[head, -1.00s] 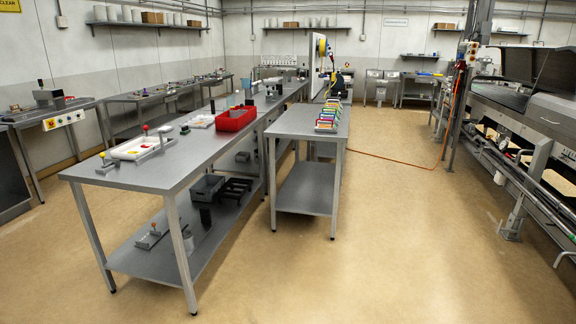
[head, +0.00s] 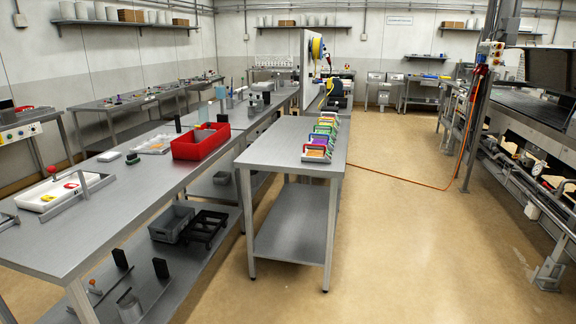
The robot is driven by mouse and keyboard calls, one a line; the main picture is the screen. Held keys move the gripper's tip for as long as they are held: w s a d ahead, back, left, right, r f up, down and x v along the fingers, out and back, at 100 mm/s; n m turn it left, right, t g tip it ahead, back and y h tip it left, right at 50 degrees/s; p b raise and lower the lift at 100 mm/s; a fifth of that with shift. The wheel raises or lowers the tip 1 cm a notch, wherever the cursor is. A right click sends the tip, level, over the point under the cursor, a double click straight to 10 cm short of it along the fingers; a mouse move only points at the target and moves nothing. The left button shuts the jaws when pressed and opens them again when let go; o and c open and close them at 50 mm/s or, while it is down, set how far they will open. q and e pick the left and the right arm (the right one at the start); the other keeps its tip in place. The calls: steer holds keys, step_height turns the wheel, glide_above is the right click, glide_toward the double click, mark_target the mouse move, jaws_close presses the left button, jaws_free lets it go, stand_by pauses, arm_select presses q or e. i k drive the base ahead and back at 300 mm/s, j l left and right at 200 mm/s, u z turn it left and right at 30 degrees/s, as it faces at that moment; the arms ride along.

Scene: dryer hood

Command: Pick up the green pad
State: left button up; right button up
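A row of several colored, pad-like items (head: 319,143) stands near the right edge of the smaller steel table (head: 270,152). Green shows on some of them, along with purple, red, orange and yellow. They are small and close together, so I cannot tell for sure which one is the green pad. Neither of my grippers is in view.
A long steel table (head: 100,210) on the left holds a red bin (head: 200,144) and a white tray (head: 65,192). Machinery (head: 540,130) lines the right side. An orange cable (head: 410,186) crosses the floor. Open floor (head: 420,260) lies right of the smaller table.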

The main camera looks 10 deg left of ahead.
mark_target(132, 157)
steer(key=i+u, duration=0.2)
steer(key=i, duration=0.4)
steer(key=i+l+u, duration=0.15)
steer(key=i, duration=0.45)
steer(key=i+l+u, duration=0.2)
steer(key=i, duration=0.4)
steer(key=j, duration=0.05)
